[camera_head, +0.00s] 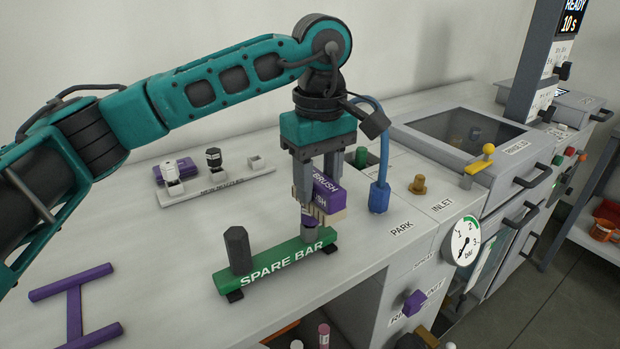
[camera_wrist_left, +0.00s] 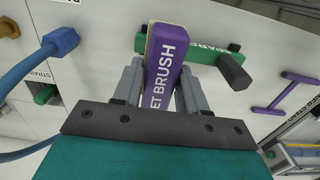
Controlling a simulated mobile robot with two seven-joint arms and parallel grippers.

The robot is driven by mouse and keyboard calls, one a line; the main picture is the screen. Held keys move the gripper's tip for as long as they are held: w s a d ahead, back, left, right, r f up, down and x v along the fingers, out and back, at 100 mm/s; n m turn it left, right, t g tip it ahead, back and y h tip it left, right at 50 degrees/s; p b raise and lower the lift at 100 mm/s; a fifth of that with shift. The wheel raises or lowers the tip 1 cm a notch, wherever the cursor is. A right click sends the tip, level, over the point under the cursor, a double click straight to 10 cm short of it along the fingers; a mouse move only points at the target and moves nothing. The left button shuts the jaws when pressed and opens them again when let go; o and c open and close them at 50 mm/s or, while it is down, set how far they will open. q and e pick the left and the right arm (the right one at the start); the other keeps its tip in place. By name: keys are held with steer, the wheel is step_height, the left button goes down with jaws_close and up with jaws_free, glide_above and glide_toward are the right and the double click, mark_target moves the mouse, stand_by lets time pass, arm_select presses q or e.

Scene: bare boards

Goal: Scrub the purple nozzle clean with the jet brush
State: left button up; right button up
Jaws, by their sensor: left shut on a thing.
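My left gripper (camera_head: 318,185) is shut on the purple jet brush (camera_head: 327,190), whose pale bristles (camera_head: 328,215) point down. The brush is held over the right end of the green spare bar (camera_head: 270,268). A small purple nozzle (camera_head: 309,226) shows on the bar there, partly hidden by a finger and the brush; I cannot tell whether the bristles touch it. In the left wrist view, the brush (camera_wrist_left: 162,75) lies between the two fingers, with the green bar (camera_wrist_left: 205,57) beyond it and the nozzle hidden. My right gripper is not in view.
A dark post (camera_head: 237,250) rises from the bar's left end. A blue hose connector (camera_head: 379,195) stands right of the gripper, near a brass fitting (camera_head: 417,185). A nozzle rack (camera_head: 215,187) lies behind, and a purple H-shaped stand (camera_head: 74,310) lies at front left. Clear bench lies between them.

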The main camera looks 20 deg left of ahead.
arm_select(q)
steer(key=shift+w+d, duration=0.25)
steer(key=shift+w, duration=0.1)
steer(key=shift+s+a+f+b, duration=0.1)
steer(key=shift+s+a+b, duration=0.15)
steer(key=shift+s+a, duration=0.3)
steer(key=shift+s+a+b, duration=0.25)
steer(key=shift+s+a, duration=0.1)
steer(key=shift+s, duration=0.3)
step_height(320, 180, up, 7)
steer(key=p, duration=0.5)
